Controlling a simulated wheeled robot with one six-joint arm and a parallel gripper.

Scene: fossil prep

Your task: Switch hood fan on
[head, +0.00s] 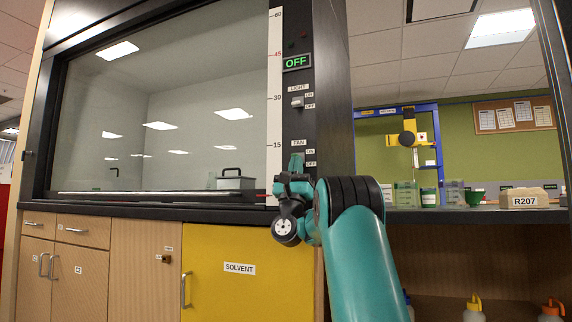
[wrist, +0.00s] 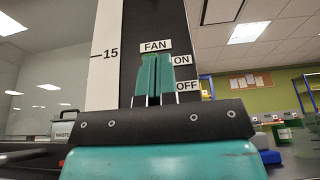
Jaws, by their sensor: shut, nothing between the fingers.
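The hood's dark control post (head: 316,120) carries a FAN label (head: 299,143) with ON and OFF tags beside it. My gripper (head: 297,160) is at the fan panel just below the FAN label. Its two teal fingers (wrist: 154,62) are shut together, and they hide the fan switch. I cannot tell the switch's position or whether the fingers touch it. The display (head: 297,62) above reads OFF in green.
A LIGHT switch (head: 297,101) sits higher on the post. The glass sash (head: 170,110) is left of it, with a grey box (head: 235,183) behind. The black counter edge (head: 150,212) runs below. A blue and yellow stand (head: 410,139) and containers stand on the right bench.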

